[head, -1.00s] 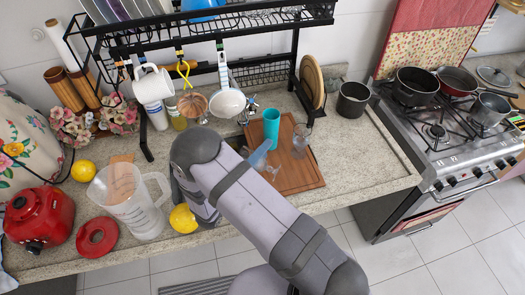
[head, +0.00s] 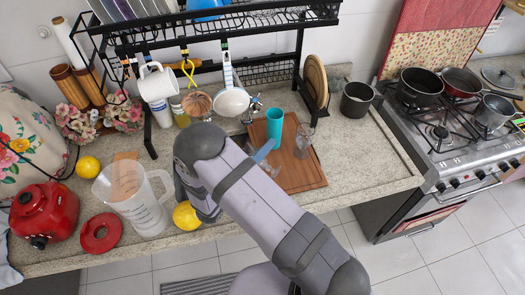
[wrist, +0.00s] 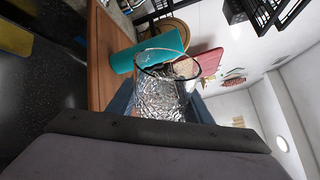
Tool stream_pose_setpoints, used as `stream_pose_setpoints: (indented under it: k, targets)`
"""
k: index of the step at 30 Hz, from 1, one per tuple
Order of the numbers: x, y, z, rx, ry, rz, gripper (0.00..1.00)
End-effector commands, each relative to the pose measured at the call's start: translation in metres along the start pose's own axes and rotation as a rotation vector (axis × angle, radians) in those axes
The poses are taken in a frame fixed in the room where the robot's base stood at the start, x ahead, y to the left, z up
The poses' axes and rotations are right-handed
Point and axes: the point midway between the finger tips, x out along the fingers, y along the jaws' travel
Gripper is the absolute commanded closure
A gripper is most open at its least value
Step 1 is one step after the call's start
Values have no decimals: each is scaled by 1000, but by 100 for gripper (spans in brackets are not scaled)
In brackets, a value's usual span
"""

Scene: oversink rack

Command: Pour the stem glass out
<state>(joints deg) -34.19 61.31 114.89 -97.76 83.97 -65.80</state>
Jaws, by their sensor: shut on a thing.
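The clear stem glass (wrist: 162,95) is held in my gripper (head: 264,152). The gripper also shows in the wrist view, with its blue fingers (wrist: 203,110) on either side of the glass. The wrist view is rolled, with the room's up toward the right. There the teal cup stands upright, while the glass is tipped far over with its rim facing away from me. I cannot make out any contents. In the head view my arm hides most of the held glass.
The teal cup (head: 274,124) and another clear glass (head: 303,141) stand on the wooden board (head: 300,178). A measuring jug (head: 135,203) and a lemon (head: 186,216) are left of my arm. The black rack (head: 294,75) stands behind.

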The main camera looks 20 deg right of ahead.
Motion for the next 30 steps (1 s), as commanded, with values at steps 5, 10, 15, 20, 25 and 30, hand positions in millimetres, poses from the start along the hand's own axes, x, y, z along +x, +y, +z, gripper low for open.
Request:
stream_pose_setpoints:
  k: [5, 10, 15, 20, 25, 30]
  targets:
    - [0, -2, 1, 79, -1, 15, 81]
    - [0, -2, 1, 83, -1, 16, 81]
    - [0, 0, 1, 82, -1, 15, 81]
    - [0, 2, 0, 84, -1, 15, 81]
    - [0, 2, 0, 84, 0, 16, 81]
    - [0, -2, 1, 85, 0, 16, 81]
